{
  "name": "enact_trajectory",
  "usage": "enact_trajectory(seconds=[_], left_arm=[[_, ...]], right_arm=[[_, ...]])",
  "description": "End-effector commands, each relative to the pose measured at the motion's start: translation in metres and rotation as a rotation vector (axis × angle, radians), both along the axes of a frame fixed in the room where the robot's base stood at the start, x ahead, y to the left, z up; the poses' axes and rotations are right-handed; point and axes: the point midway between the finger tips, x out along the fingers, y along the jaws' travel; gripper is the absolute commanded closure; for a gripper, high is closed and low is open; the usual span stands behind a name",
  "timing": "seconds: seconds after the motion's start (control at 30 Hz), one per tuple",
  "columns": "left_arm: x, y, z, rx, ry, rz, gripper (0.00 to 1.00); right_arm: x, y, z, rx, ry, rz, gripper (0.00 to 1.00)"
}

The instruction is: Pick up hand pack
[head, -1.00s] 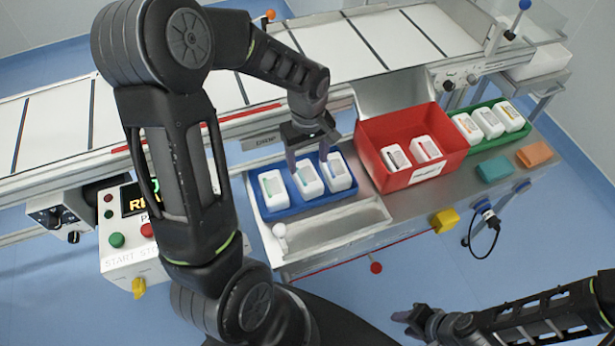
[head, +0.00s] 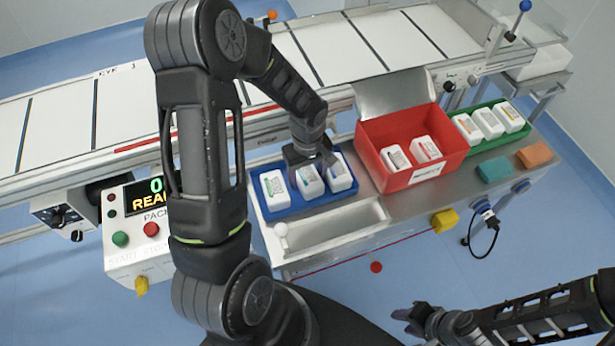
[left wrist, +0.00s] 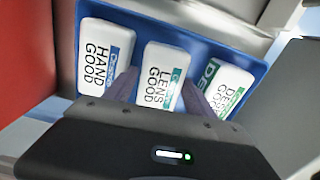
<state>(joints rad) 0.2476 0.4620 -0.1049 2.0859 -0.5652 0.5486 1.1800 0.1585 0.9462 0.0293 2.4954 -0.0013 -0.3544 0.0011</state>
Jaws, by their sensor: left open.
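A blue tray (head: 307,207) holds three white packs. The hand pack (head: 339,173), labelled "HAND GOOD" in the left wrist view (left wrist: 100,62), is in the tray end closest to the red bin. The middle pack (head: 310,182) reads "LENS GOOD" (left wrist: 160,75); the third pack (head: 275,190) reads partly "DES" (left wrist: 222,85). My left gripper (head: 312,165) is open low over the tray. In the left wrist view its fingers (left wrist: 160,92) lie either side of the middle pack, one between it and the hand pack. I cannot tell contact. My right gripper (head: 412,317) is at the lower right, away from the tray.
A red bin (head: 425,178) with two packs stands right of the tray. A green tray (head: 487,145) with three packs is beyond it. A conveyor (head: 340,48) runs behind. A control box (head: 135,250) stands left; teal (head: 494,171) and orange (head: 534,155) blocks lie right.

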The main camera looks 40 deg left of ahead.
Motion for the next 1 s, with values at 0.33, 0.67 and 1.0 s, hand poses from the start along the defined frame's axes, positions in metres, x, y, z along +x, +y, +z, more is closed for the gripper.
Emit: enact_trajectory(seconds=[0.33,0.67,1.0], left_arm=[[0.0001,0.0002,-0.0013,-0.001,-0.001,0.001,0.36],[0.0000,0.0001,-0.0011,-0.001,-0.001,0.001,0.42],[0.0001,0.0000,-0.0011,-0.001,-0.001,0.001,0.70]], right_arm=[[-0.0001,0.0000,-0.0001,0.000,0.000,0.000,0.64],[-0.0001,0.0001,-0.0001,0.000,0.000,0.000,0.64],[0.0000,-0.0001,-0.0001,0.000,0.000,0.000,0.64]])
